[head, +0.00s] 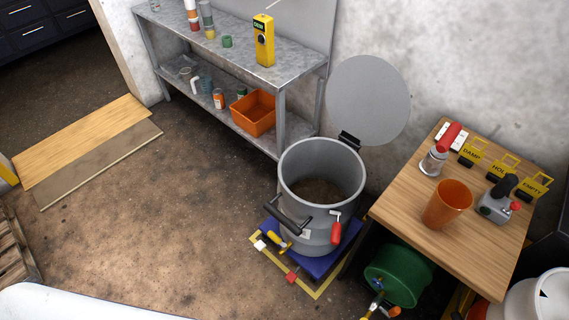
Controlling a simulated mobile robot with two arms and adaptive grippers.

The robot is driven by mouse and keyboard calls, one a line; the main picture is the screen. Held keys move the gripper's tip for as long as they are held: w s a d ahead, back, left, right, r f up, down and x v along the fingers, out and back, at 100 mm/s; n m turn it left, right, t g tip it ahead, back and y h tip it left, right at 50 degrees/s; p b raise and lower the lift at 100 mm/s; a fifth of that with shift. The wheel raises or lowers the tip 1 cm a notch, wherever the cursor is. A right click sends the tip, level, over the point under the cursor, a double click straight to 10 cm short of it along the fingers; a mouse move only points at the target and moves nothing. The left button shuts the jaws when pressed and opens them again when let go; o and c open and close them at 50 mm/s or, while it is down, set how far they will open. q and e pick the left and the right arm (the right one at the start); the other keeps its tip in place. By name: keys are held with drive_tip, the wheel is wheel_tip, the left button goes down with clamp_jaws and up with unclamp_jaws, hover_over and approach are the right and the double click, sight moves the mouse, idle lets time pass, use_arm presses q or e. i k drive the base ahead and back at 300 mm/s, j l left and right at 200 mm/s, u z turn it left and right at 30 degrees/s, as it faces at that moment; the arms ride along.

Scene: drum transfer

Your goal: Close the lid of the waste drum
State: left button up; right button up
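The grey waste drum (300,222) stands upright on a blue base with its mouth open. Brown material (320,190) shows inside it. Its round grey lid (368,98) stands raised behind the drum, in front of the wall, and meets the rim at a black hinge (349,140). A black bar handle (288,214) is on the drum's front, and a red-handled part (336,230) hangs beside it. Neither of my grippers is in view.
A wooden table (400,207) at right holds an orange cup (447,204), a red-topped device (437,158) and yellow signs. A green drum (399,275) lies below it. A metal shelf (240,58) stands behind left. The floor left of the waste drum is clear.

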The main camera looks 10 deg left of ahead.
sight(368, 101)
drive_tip(key=l+u, duration=0.1)
drive_tip(key=u, duration=0.2)
drive_tip(key=j+u, duration=0.2)
drive_tip(key=i+j+u, duration=0.15)
drive_tip(key=j, duration=0.2)
drive_tip(key=i+j+u, duration=0.7)
drive_tip(key=i+j, duration=0.25)
drive_tip(key=i+z, duration=0.45)
drive_tip(key=i+j+z, duration=0.2)
drive_tip(key=i+z, duration=0.35)
drive_tip(key=z, duration=0.3)
drive_tip(key=i+z, duration=0.2)
drive_tip(key=z, duration=0.25)
drive_tip(key=i+j+z, duration=0.1)
drive_tip(key=z, duration=0.35)
drive_tip(key=i+j+z, duration=0.15)
drive_tip(key=z, duration=0.3)
drive_tip(key=i+j+z, duration=0.15)
drive_tip(key=z, duration=0.3)
